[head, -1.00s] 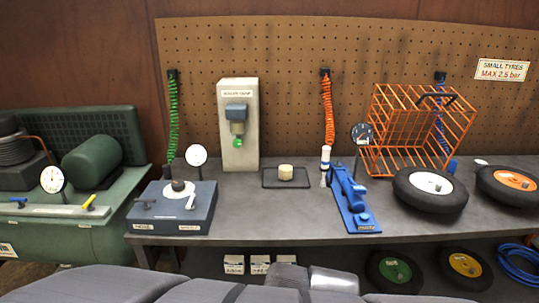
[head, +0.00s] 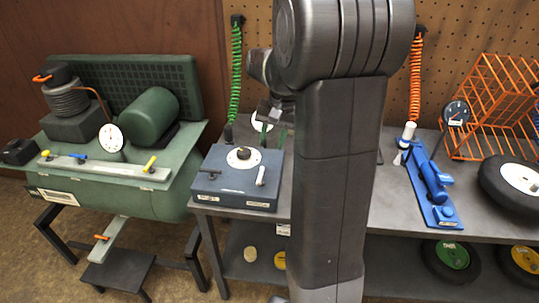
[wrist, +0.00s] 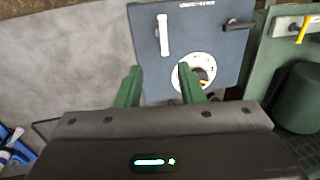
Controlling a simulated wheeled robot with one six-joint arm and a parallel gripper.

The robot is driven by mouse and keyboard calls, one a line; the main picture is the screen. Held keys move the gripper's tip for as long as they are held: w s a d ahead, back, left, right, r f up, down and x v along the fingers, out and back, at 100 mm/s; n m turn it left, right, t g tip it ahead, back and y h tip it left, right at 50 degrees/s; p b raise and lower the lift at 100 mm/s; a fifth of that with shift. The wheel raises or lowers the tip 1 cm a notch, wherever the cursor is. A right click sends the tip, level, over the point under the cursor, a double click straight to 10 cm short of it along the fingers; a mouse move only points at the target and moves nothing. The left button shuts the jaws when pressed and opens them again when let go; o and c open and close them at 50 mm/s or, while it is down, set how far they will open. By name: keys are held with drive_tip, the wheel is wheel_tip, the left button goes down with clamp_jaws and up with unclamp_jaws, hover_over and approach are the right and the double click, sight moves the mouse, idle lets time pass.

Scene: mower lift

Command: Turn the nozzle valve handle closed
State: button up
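A blue-grey box (head: 238,190) stands on the bench, left of my arm in the head view. On its top are a white lever handle (head: 260,176), a dark handle (head: 210,173) and a white ring with a dark centre (head: 243,158). The wrist view shows the white lever (wrist: 163,35) and dark handle (wrist: 240,24) on either side, with the ring (wrist: 197,70) between. The box's labels are too small to read surely, so I cannot tell which handle is the nozzle valve. My gripper (wrist: 160,85) is open and empty, its green fingers apart, near the ring and touching neither handle.
A green compressor (head: 150,195) with yellow and blue handles stands left of the bench. A white gauge (head: 262,121) is partly hidden behind my gripper. A green coiled hose (head: 236,75) hangs behind the box. My arm hides the middle of the bench.

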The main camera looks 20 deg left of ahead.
sight(261, 174)
drive_tip(key=a+f, duration=0.1)
drive_tip(key=f, duration=0.3)
drive_tip(key=a+f, duration=0.1)
drive_tip(key=f, duration=0.4)
drive_tip(key=a+f, duration=0.1)
drive_tip(key=f, duration=0.3)
drive_tip(key=shift+s+a+f+p, duration=0.2)
drive_tip(key=shift+s+p, duration=0.1)
drive_tip(key=shift+p, duration=0.1)
drive_tip(key=shift+d, duration=0.1)
clamp_jaws()
